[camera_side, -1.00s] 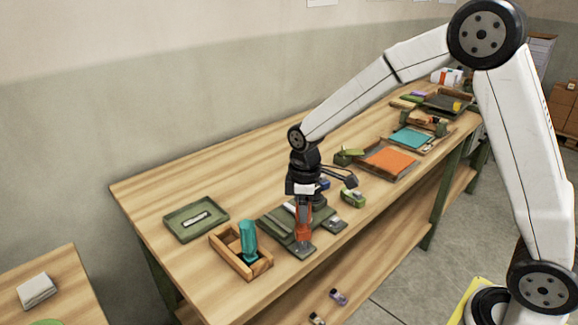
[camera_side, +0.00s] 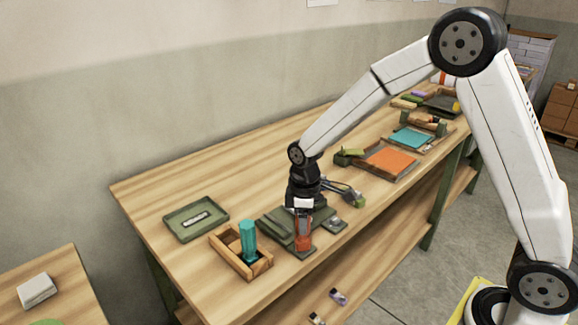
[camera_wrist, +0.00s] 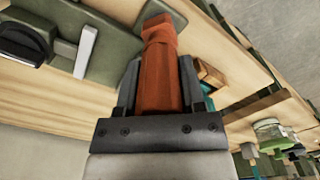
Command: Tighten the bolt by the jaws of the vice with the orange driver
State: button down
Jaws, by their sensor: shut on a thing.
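My gripper (camera_side: 303,225) is shut on the orange driver (camera_side: 303,240), which stands upright with its lower end at the near plate of the green vice (camera_side: 276,228). In the wrist view the driver (camera_wrist: 158,85) sits between my two dark fingers (camera_wrist: 160,88), its far end over a green plate of the vice (camera_wrist: 118,45). A light grey bar (camera_wrist: 86,52) and a dark round part lie left of it there. The bolt is hidden, and I cannot tell whether the driver's tip touches it.
A wooden box (camera_side: 226,258) with a teal-handled tool (camera_side: 248,242) stands just left of the vice. A green tray (camera_side: 178,222) with a small pale piece lies behind it. An orange sheet (camera_side: 390,161) in a tray lies farther right. The back left of the bench is clear.

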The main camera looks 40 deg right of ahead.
jog(key=m, duration=0.6)
jog(key=shift+m, duration=0.3)
jog(key=m, duration=0.6)
jog(key=shift+n, duration=0.8)
jog(key=shift+r, duration=0.25)
jog(key=shift+r, duration=2)
jog(key=shift+w, duration=0.1)
